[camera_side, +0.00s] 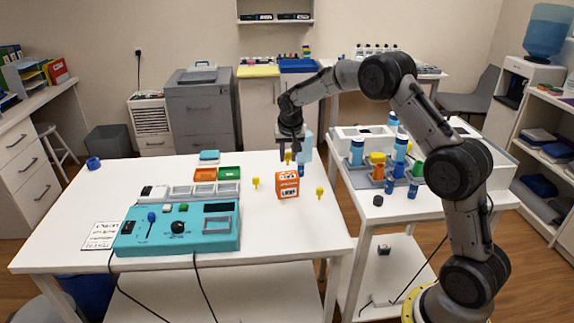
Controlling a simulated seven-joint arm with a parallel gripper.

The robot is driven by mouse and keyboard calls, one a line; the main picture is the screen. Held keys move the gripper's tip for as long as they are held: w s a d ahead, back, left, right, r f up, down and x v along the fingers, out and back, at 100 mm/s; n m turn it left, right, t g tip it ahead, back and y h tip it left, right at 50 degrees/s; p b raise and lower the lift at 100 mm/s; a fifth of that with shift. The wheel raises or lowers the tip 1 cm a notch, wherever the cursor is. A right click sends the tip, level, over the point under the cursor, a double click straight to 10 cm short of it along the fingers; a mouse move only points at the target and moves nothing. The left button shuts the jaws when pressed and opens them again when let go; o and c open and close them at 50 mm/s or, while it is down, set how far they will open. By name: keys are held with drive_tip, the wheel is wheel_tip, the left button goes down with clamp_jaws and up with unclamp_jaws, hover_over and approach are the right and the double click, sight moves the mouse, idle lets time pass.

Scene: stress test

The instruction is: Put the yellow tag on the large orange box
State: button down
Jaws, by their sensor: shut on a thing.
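The large orange box (287,186) stands upright on the white table, right of the middle, with dark and white print on its front. My gripper (289,151) points down above the box and is shut on a small yellow tag (288,158). The tag shows just below the fingers, apart from the box top in the picture. Two more small yellow pieces stand on the table: one (255,183) left of the box and one (320,192) right of it. The fingertips are too small to show the grip in detail.
A teal control panel (130,240) with cables is at the front left. Orange (205,174) and green (229,172) trays lie behind it. A side table on the right holds bottles (357,152). Table around the box is mostly clear.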

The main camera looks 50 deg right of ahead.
sight(287, 161)
drive_tip(key=shift+w+d+f, duration=0.1)
drive_tip(key=shift+w+f, duration=0.05)
drive_tip(key=shift+f, duration=0.05)
drive_tip(key=shift+w+f, duration=0.1)
drive_tip(key=shift+f, duration=1.55)
drive_tip(key=shift+f, duration=0.15)
drive_tip(key=c, duration=0.7)
unclamp_jaws()
